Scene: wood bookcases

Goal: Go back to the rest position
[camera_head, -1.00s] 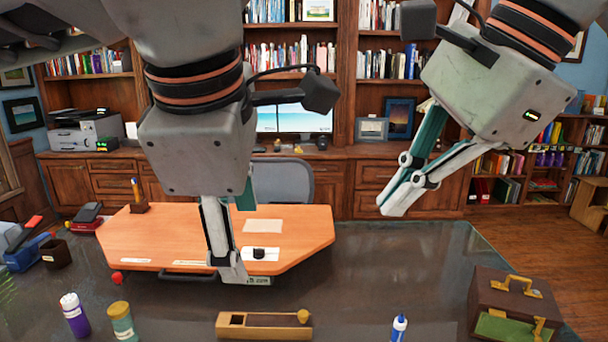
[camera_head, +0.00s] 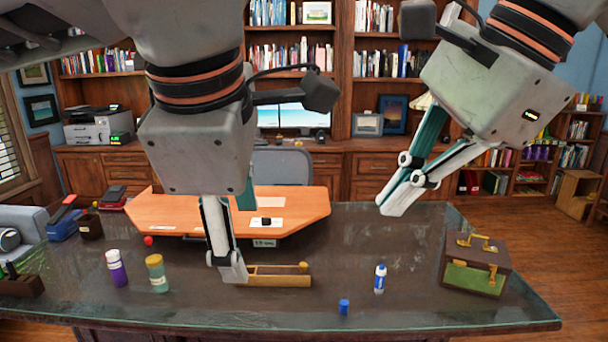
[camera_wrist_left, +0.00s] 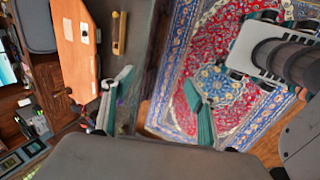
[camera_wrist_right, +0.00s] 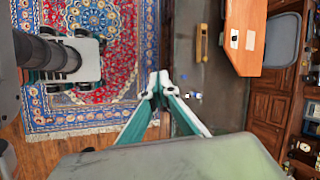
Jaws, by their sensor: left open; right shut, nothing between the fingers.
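My left gripper (camera_head: 228,272) hangs pointing down on the left of the head view, in front of the desk and covering the left end of a wooden tray. In the left wrist view its two fingers (camera_wrist_left: 160,88) stand wide apart with nothing between them. My right gripper (camera_head: 398,205) is raised on the right of the head view and slants down to the left. In the right wrist view its fingertips (camera_wrist_right: 159,82) meet, with nothing held. Both grippers appear clear of the objects.
The dark desk (camera_head: 340,240) carries an orange board (camera_head: 165,210), a wooden tray (camera_head: 280,277), a purple bottle (camera_head: 117,270), a green jar (camera_head: 157,273), a blue-capped bottle (camera_head: 380,278), a blue cap (camera_head: 344,306) and a brown case (camera_head: 475,262). A patterned rug (camera_wrist_right: 110,75) lies on the floor.

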